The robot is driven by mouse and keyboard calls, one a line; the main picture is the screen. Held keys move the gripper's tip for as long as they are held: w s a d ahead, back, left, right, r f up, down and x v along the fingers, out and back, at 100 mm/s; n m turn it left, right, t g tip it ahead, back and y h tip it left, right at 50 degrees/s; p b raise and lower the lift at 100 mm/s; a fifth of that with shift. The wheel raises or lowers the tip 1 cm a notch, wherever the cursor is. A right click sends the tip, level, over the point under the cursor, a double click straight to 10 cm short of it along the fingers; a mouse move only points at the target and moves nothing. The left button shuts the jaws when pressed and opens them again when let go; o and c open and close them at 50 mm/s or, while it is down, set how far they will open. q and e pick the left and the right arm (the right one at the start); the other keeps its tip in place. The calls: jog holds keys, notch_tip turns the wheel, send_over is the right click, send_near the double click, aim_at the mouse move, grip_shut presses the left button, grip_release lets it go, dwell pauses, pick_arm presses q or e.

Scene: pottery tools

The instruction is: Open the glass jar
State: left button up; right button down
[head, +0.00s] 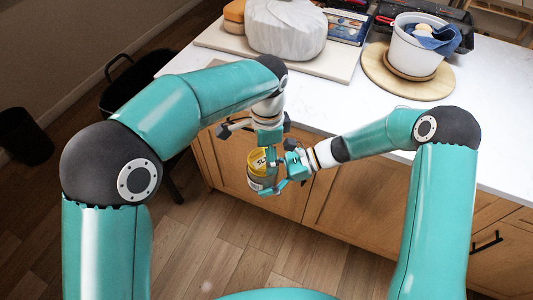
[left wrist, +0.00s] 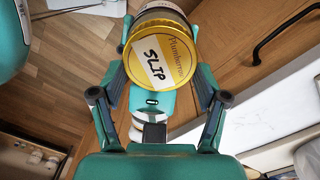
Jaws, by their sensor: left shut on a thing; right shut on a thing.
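The glass jar (head: 262,184) is held in the air in front of the wooden cabinet. Its gold lid (head: 258,161) is on the jar and carries a white label reading "SLIP". The lid (left wrist: 180,58) fills the upper middle of the left wrist view, facing that camera. My left gripper (left wrist: 160,75) is shut on the jar at its lid end, with a finger on each side. My right gripper (head: 279,175) reaches in from the right and is shut on the jar's body. The fingers hide much of the glass, and its contents are not clear.
A white counter (head: 330,105) lies behind my arms. On it are a board (head: 215,37) with a wrapped white lump (head: 286,28) and a round wooden board (head: 380,75) with a white bucket (head: 415,52). A dark bin (head: 20,135) stands far left. Open floor lies below the jar.

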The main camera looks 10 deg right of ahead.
pick_arm(q)
jog(key=n, duration=0.3)
jog(key=w+n, duration=0.1)
jog(key=n, duration=0.1)
jog(key=shift+a+n, duration=0.15)
jog(key=shift+n, duration=0.25)
jog(key=o, duration=1.2)
jog(key=shift+o, duration=0.4)
